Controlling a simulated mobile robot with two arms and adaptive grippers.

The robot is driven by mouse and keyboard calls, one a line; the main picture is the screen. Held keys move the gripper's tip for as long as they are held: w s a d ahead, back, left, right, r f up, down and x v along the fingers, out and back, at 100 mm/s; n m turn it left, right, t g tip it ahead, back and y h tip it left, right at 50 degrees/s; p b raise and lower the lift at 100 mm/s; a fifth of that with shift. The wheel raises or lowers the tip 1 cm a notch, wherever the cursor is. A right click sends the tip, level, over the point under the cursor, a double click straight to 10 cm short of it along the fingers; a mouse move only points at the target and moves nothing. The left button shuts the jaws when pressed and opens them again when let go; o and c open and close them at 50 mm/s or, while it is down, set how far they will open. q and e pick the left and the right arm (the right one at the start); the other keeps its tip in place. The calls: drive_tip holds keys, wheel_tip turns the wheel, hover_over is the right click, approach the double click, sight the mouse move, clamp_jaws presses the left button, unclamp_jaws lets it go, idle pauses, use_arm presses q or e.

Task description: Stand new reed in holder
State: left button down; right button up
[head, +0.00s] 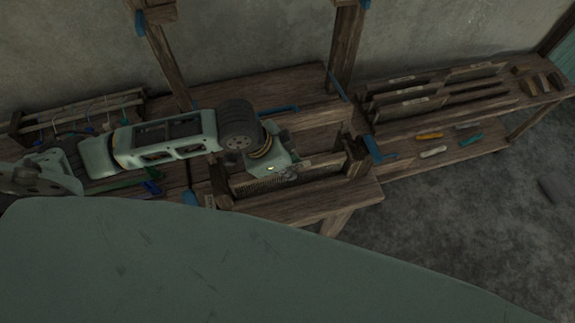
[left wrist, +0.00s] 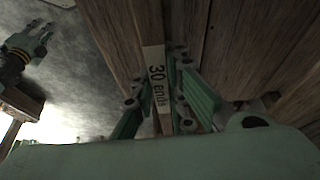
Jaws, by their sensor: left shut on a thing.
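My left gripper (head: 287,174) is over the loom's front part and shut on a thin strip. The left wrist view shows its green fingers (left wrist: 180,105) on both sides of a pale strip labelled "30 ends" (left wrist: 156,75), seemingly the reed. In the head view a comb-like reed edge (head: 258,184) shows under the gripper, between the loom's wooden uprights. Whether it touches a holder is hidden. A slatted wooden rack (head: 440,92) stands on the right bench; I cannot tell if this is the holder. My right gripper (left wrist: 36,40) shows in the left wrist view, fingers apart and empty.
The loom's posts (head: 345,45) rise behind my left arm. A wooden rack with hooks (head: 85,112) is at left.

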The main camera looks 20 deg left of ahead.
use_arm(q)
drive_tip(key=c, duration=1.7)
unclamp_jaws()
drive_tip(key=shift+o, duration=0.2)
drive_tip(key=v, duration=1.2)
